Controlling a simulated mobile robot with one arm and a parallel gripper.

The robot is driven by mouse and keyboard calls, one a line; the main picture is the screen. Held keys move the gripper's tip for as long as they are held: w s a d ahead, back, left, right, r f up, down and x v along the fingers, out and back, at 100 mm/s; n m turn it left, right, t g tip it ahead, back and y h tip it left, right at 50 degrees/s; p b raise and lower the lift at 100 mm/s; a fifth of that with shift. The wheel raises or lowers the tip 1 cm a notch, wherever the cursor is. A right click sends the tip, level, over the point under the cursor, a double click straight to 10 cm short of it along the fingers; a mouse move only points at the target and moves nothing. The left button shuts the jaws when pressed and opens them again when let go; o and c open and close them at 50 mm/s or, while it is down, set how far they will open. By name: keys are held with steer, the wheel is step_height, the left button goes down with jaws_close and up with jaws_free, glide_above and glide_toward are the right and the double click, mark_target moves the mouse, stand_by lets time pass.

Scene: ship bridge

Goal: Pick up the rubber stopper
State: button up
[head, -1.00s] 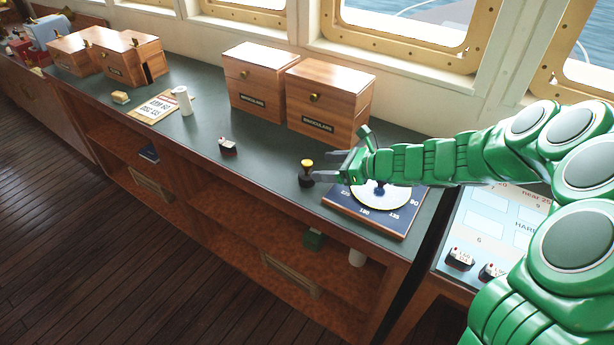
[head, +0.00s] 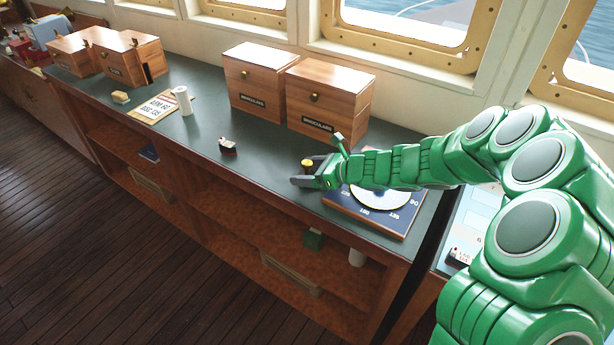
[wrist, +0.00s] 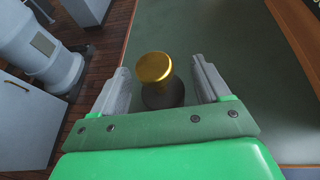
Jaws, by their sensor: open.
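The rubber stopper, a dark round base with a gold knob on top, stands upright on the green counter top (head: 265,165). In the head view its gold knob (head: 307,163) shows, while its base is mostly hidden by my gripper (head: 303,173). In the wrist view the stopper (wrist: 156,68) sits between the two grey fingers of my gripper (wrist: 161,80). The gripper is open, with a gap visible on each side of the knob. Whether a finger touches the base cannot be told.
A blue board with a white dial (head: 375,215) lies under my arm, just right of the stopper. Two wooden binocular boxes (head: 325,100) stand behind. A small black-and-red object (head: 228,147) is to the left. The counter's front edge is close.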

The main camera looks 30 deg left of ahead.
steer(key=c, duration=1.1)
